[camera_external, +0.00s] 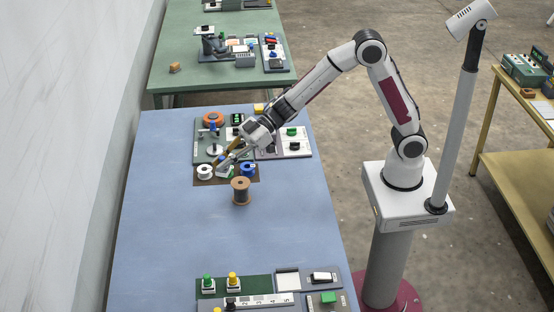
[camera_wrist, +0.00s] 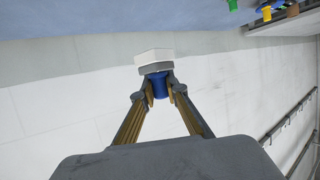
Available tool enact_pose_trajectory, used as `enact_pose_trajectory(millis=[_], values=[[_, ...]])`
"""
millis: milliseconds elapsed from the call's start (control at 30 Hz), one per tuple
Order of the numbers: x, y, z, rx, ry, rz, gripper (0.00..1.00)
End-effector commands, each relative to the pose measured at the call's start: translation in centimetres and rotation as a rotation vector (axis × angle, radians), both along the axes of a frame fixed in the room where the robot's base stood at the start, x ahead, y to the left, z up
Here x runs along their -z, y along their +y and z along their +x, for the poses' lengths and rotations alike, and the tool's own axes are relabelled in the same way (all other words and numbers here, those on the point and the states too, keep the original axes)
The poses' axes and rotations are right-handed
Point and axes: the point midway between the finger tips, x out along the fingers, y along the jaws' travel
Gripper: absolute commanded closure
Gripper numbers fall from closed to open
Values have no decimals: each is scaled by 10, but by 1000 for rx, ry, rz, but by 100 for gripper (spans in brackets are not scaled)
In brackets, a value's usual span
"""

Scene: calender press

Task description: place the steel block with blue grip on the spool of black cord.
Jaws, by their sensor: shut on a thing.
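My gripper (camera_external: 225,160) is shut on the blue grip of the steel block. In the wrist view the fingertips (camera_wrist: 160,90) close on the blue grip (camera_wrist: 160,85), and the pale steel block (camera_wrist: 155,60) sticks out beyond them. In the external view the block (camera_external: 224,171) shows small and pale between the white and blue spools, over the dark brown mat; I cannot tell whether it touches anything. A brown-ended spool with a dark winding (camera_external: 241,192) stands upright just in front of the mat. I cannot tell whether its winding is the black cord.
The white spool (camera_external: 205,172) and blue spool (camera_external: 248,169) stand on the mat (camera_external: 210,182), close on either side of the block. Panels with knobs (camera_external: 289,144) lie behind. The middle of the blue table (camera_external: 180,235) is clear; more panels (camera_external: 262,286) lie at the front.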

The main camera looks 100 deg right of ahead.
Motion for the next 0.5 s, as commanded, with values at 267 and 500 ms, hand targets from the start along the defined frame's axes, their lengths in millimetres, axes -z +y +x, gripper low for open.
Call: enact_pose_trajectory(millis=[267, 500], values=[[-12, -64, -20, 57, -2, 2, 100], [-9, -76, -45, 37, -3, 3, 100]])
